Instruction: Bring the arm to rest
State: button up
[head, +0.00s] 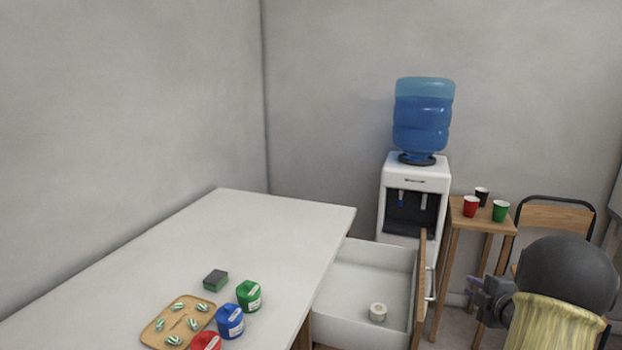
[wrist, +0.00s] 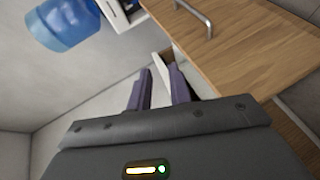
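My gripper (head: 470,288) is at the right of the head view, beyond the outer side of the open drawer (head: 352,252). In the wrist view its two purple fingers (wrist: 158,70) stand apart with nothing between them, so it is open and empty. The wooden drawer front (wrist: 240,50) with its metal handle (wrist: 200,18) fills the right of the wrist view. My arm is bent at the lower right of the head view.
A white tape roll (head: 377,312) lies in the drawer. The counter (head: 235,225) bears a wooden tray (head: 150,332) of striped sweets, a dark green-edged block (head: 216,280), and green, blue and red containers. A water dispenser (head: 415,175), small table (head: 485,222) with cups and chair (head: 555,215) stand behind.

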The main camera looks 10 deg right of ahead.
jog(key=s+a+f+m+g, duration=0.1)
jog(key=a+m+g, duration=0.15)
jog(key=a, duration=0.45)
jog(key=s+a+m+g+h, duration=0.15)
jog(key=a+m, duration=0.25)
jog(key=a, duration=0.4)
jog(key=s+a+f+m+g, duration=0.1)
jog(key=a+m+g, duration=0.1)
jog(key=a+m, duration=0.35)
jog(key=s+a+f+m+g+y, duration=0.25)
jog(key=s+a+g, duration=0.35)
jog(key=s+a, duration=1)
jog(key=s+f+b+x, duration=0.1)
jog(key=s+b+x, duration=0.1)
jog(key=b+x, duration=0.8)
jog(key=w+p+v, duration=0.3)
jog(key=p+v, duration=1.2)
jog(key=w+r+p+v, duration=0.1)
jog(key=w+p+v, duration=0.2)
jog(key=p+v, duration=1.1)
jog(key=shift+w+a+r+m+p, duration=0.2)
jog(key=shift+a+r+m+p, duration=0.15)
jog(key=shift+r+p, duration=0.25)
